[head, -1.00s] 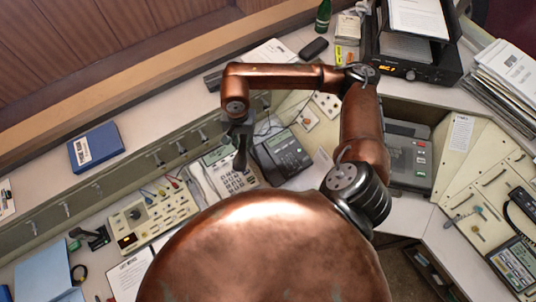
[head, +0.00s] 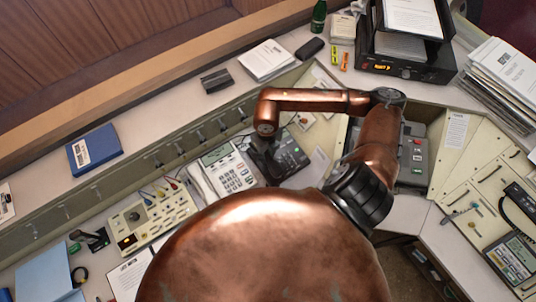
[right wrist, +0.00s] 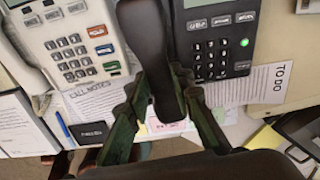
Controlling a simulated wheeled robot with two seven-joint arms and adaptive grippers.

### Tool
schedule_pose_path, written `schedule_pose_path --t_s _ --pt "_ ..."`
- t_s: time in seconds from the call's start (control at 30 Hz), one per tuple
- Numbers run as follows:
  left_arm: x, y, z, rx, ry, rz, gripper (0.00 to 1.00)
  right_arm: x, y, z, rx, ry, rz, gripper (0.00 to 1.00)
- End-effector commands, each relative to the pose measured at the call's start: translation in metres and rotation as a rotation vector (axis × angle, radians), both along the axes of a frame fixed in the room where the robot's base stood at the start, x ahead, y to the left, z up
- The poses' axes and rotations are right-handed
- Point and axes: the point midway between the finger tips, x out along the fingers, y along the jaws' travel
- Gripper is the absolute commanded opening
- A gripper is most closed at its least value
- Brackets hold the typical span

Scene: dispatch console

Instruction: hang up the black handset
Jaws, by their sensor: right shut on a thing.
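The black handset (right wrist: 146,45) is a long dark bar between the fingers of my right gripper (right wrist: 163,90), which is shut on it. In the head view, my right gripper (head: 264,160) is over the left side of the black desk phone (head: 292,155). In the right wrist view, the handset lies lengthwise along the left edge of the black phone (right wrist: 218,48), left of its keypad and green light. The cradle is hidden under the handset, and I cannot tell whether they touch. My left gripper is not in view.
A white phone (head: 232,174) with its own handset stands close on the left. A beige panel with cables (head: 150,215) is further left. A paper sheet (right wrist: 245,90) lies under the black phone. A radio unit with paper trays (head: 405,62) stands at the back right.

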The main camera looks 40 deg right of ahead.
Motion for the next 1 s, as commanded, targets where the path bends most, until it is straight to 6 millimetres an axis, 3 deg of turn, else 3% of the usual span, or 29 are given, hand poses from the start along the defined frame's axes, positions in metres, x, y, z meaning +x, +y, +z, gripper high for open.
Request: schedule_pose_path --t_s 0.27,0.8,1.0 --pt "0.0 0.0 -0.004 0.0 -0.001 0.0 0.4 -0.001 -0.002 -0.008 -0.001 -0.001 -0.075 0.0" --pt "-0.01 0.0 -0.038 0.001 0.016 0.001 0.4 0.006 -0.002 -0.059 -0.001 0.001 -0.071 0.0" --pt "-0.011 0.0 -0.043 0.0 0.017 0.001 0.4 0.008 -0.003 -0.066 -0.001 0.0 -0.071 0.0"
